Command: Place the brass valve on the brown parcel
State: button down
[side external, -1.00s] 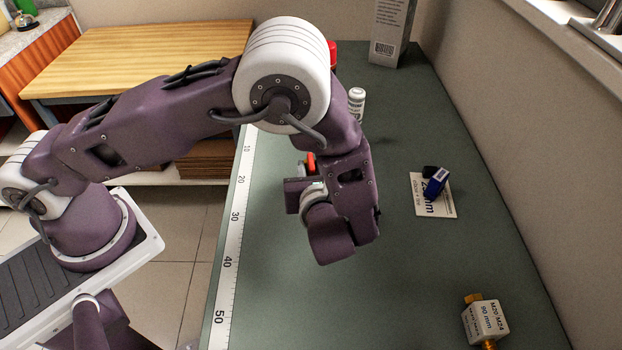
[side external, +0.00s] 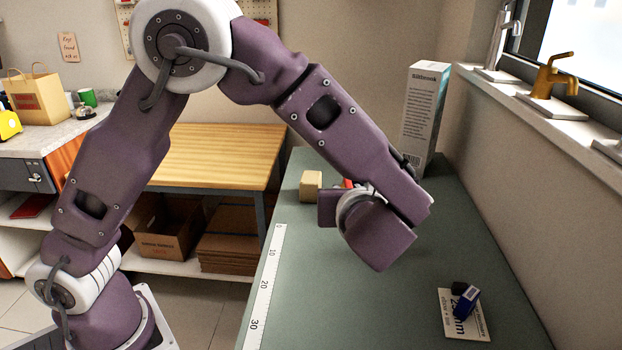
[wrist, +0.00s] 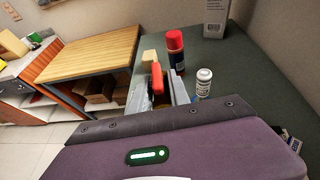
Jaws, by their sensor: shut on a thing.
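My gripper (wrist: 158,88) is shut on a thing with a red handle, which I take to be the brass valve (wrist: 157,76). Its body is mostly hidden between the fingers, so I cannot see its brass. In the side view only a bit of red (side external: 348,183) shows behind my wrist. The brown parcel (side external: 311,186) is a small tan box at the far left of the green bench. In the wrist view the parcel (wrist: 150,56) shows just beyond the gripper and a little left. The two look apart.
A red-capped bottle (wrist: 176,58) and a white bottle (wrist: 203,83) stand right of the gripper in the wrist view. A tall carton (side external: 424,110) stands at the bench's back. A blue object (side external: 465,302) lies on a card at right.

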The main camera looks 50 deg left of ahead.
jog(key=w+a, duration=0.6)
jog(key=w, duration=0.1)
jog(key=m, duration=0.1)
send_over(311, 177)
jog(key=shift+t+h, duration=0.3)
jog(key=shift+t, duration=0.2)
notch_tip(311, 177, down, 15)
jog(key=shift+a+r, duration=0.15)
jog(key=shift+r, duration=0.05)
jog(key=shift+f, duration=0.1)
jog(key=c, duration=1.2)
grip_release()
jog(key=shift+c, duration=0.2)
